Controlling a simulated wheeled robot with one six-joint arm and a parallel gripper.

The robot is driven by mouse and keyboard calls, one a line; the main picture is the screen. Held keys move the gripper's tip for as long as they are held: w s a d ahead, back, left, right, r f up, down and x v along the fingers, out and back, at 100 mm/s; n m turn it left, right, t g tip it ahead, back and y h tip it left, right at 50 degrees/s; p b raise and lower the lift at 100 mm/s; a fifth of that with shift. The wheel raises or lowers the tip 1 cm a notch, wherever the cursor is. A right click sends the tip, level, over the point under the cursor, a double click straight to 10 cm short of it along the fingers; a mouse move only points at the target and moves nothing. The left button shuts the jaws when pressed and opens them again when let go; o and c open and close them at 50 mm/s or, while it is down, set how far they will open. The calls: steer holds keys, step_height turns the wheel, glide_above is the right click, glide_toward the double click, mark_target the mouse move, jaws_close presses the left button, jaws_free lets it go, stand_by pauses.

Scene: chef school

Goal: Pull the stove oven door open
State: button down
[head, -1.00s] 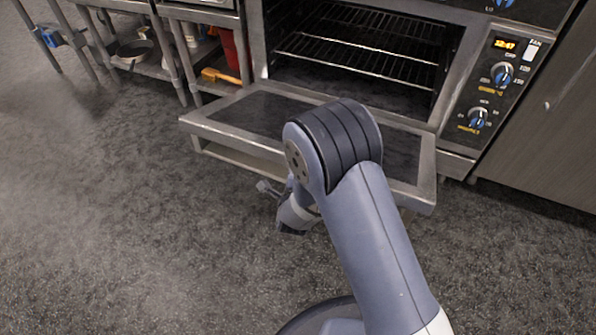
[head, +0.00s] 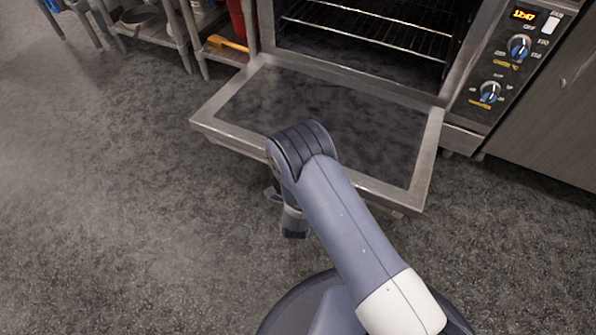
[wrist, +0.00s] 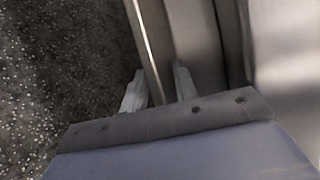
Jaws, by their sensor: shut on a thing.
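The stove oven door (head: 310,125) is folded far down and lies nearly flat in front of the open oven (head: 370,35) in the head view. Its dark inner pane faces up inside a steel frame. My gripper (head: 275,192) is at the door's front edge, mostly hidden behind my arm in the head view. In the wrist view my gripper (wrist: 158,88) has one finger on each side of a long metal bar, the door handle (wrist: 150,45). It is shut on that handle. The handle's far end is out of view.
Wire racks (head: 375,35) are inside the oven. The control panel (head: 505,60) with knobs is to its right. A metal shelf unit (head: 185,35) stands to the left, with a red container (head: 236,18) and an orange-handled item (head: 228,43). The floor at left is clear.

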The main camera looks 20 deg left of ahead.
steer(key=shift+w, duration=0.25)
steer(key=c, duration=1.4)
jaws_free()
steer(key=shift+s+d+r, duration=0.1)
steer(key=shift+s+r, duration=0.05)
steer(key=shift+s, duration=0.1)
steer(key=p+v, duration=0.4)
steer(key=v, duration=0.6)
steer(key=shift+s, duration=0.15)
